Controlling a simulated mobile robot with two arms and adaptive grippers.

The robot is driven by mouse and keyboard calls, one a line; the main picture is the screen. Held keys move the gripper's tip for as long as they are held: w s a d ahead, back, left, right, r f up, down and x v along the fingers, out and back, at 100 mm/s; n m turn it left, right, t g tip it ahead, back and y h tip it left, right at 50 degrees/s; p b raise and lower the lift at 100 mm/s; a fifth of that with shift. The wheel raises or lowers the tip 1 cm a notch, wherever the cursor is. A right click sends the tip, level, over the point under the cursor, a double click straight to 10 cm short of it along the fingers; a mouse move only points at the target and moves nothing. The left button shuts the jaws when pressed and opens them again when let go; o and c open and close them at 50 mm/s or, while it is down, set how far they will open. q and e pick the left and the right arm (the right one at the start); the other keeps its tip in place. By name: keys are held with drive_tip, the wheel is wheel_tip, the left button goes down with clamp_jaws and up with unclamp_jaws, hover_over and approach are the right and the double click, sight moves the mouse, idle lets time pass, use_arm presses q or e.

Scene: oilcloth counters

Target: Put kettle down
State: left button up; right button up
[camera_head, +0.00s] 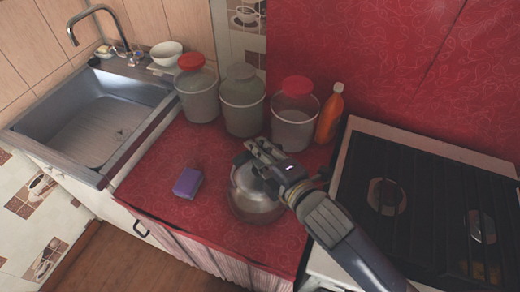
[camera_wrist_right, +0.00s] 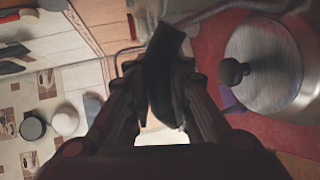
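The metal kettle (camera_head: 256,200) is on or just above the red counter, between the purple sponge and the stove. I cannot tell whether its base touches the counter. My right gripper (camera_head: 262,158) is over the kettle's top and hides part of it. In the right wrist view, the gripper (camera_wrist_right: 166,95) has its fingers closed around the dark kettle handle (camera_wrist_right: 164,60). The kettle's lid and round knob (camera_wrist_right: 233,71) show at the right of that view. My left gripper is not in view.
A purple sponge (camera_head: 188,183) lies left of the kettle. Several buckets, one of them grey (camera_head: 242,100), and an orange bottle (camera_head: 329,113) stand behind it. The stove (camera_head: 430,200) is at the right, the sink (camera_head: 95,125) at the left. Bare counter lies around the sponge.

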drive_tip(key=o, duration=0.4)
drive_tip(key=shift+o, duration=0.3)
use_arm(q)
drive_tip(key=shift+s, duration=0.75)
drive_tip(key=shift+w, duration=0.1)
use_arm(e)
drive_tip(key=shift+r, duration=0.1)
drive_tip(key=shift+s+d, duration=0.25)
drive_tip(key=shift+s, duration=0.1)
use_arm(q)
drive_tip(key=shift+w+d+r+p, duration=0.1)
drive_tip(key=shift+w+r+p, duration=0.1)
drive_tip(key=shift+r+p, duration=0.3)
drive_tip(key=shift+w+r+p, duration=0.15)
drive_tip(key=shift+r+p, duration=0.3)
drive_tip(key=shift+p, duration=0.05)
use_arm(e)
drive_tip(key=v, duration=1.1)
